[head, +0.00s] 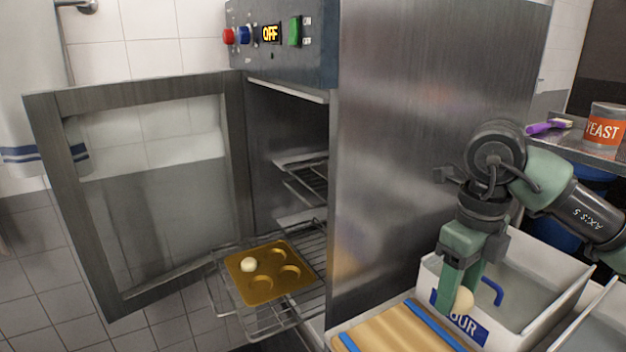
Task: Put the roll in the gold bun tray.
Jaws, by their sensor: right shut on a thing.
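The gold bun tray (262,290) rests on the pulled-out lower rack of the open oven, left of centre in the head view. It has several round hollows, and one pale roll (248,265) sits in its far left hollow. My right gripper (456,298) points down at the lower right, to the right of the oven and above the white flour bin. It is shut on another pale roll (464,300), which shows at the fingertips and is partly covered by them. My left gripper is not in view.
The oven door (52,180) stands open to the left. The oven's steel side wall (400,150) rises between my right gripper and the tray. A wooden board (395,332) with blue strips lies below the gripper. A yeast tin (604,128) stands on the right counter.

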